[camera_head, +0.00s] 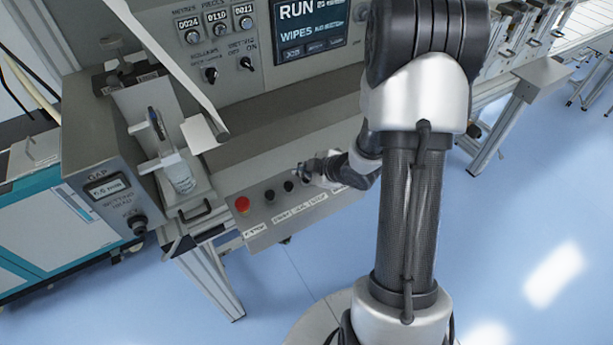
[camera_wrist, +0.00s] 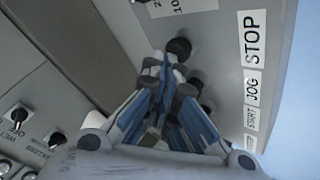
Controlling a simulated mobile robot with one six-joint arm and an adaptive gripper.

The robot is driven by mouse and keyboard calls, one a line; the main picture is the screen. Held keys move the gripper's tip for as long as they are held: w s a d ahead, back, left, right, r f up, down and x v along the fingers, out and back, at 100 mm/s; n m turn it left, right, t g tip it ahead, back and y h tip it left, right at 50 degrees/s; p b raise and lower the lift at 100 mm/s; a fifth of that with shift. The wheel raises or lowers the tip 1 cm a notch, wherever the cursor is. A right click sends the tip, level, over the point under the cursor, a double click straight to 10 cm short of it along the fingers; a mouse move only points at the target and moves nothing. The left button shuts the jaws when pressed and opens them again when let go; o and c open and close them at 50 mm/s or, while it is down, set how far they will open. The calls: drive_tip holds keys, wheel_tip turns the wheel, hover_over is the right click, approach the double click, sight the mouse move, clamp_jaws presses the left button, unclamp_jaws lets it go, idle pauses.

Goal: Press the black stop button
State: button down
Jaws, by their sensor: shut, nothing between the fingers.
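The black stop button (camera_wrist: 180,47) is a dark round knob on the grey panel, in line with the label STOP in the wrist view. My gripper (camera_wrist: 163,66) is shut and empty, its fingertips beside and slightly overlapping the button's lower left edge in that view. I cannot tell whether they touch it. In the head view, my gripper (camera_head: 308,170) is over the right part of the sloped button panel (camera_head: 262,238) and seems to hide the stop button there.
Two other black buttons, (camera_head: 269,195) and (camera_head: 288,186), and a red button (camera_head: 242,204) sit left along the panel. A grey gauge box (camera_head: 100,150) stands further left. Above are switches and a lit screen (camera_head: 310,28). Blue floor is open in front.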

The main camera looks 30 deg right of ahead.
sight(304, 179)
drive_tip(key=shift+f, duration=0.25)
idle(0.4)
drive_tip(key=shift+r+p, duration=0.75)
drive_tip(key=shift+r, duration=0.3)
wheel_tip(304, 179, up, 5)
drive_tip(key=p, duration=0.4)
idle(0.5)
